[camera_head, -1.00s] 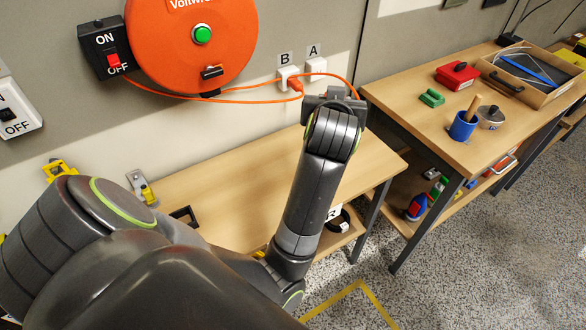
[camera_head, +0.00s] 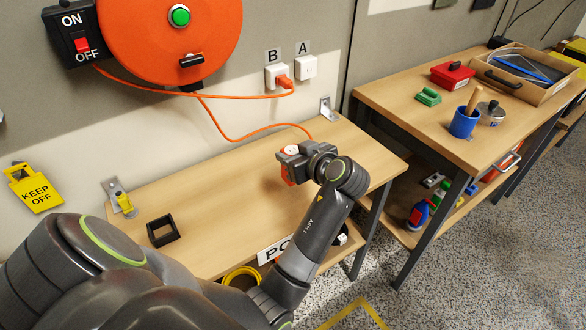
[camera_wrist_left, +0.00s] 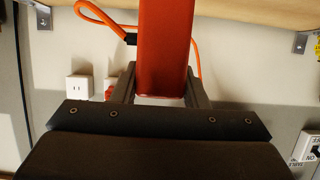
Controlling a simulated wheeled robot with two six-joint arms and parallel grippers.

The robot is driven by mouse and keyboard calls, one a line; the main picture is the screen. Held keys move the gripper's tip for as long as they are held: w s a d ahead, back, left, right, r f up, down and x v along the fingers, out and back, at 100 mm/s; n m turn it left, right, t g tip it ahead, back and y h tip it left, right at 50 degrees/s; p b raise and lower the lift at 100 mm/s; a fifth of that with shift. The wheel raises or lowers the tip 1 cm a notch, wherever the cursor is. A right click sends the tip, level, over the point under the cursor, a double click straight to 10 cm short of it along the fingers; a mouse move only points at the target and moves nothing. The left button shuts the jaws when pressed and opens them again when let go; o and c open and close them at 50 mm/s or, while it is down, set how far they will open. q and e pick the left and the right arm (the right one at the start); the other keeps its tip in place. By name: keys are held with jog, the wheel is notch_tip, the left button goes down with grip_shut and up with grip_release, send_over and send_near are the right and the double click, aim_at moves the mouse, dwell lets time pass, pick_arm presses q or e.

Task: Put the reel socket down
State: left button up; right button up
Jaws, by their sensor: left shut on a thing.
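The reel socket is an orange-red block with a white face (camera_head: 291,150). My left gripper (camera_head: 297,162) is shut on it over the right part of the wooden bench (camera_head: 225,185). I cannot tell whether the socket touches the bench top. In the left wrist view the red block of the socket (camera_wrist_left: 165,45) stands between the two fingers (camera_wrist_left: 160,88). An orange cord (camera_head: 225,135) runs from the large orange reel (camera_head: 150,35) on the wall to the socket. My right gripper is not in view.
An orange plug (camera_head: 285,82) sits in wall outlet B; outlet A (camera_head: 306,67) is empty. A black square frame (camera_head: 163,231) lies on the left of the bench. The bench middle is clear. A second table (camera_head: 420,120) with a red box and blue cup stands right.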

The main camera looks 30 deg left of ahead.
pick_arm(q)
notch_tip(320, 180, down, 4)
jog(key=shift+r, duration=0.1)
jog(key=o, duration=1.1)
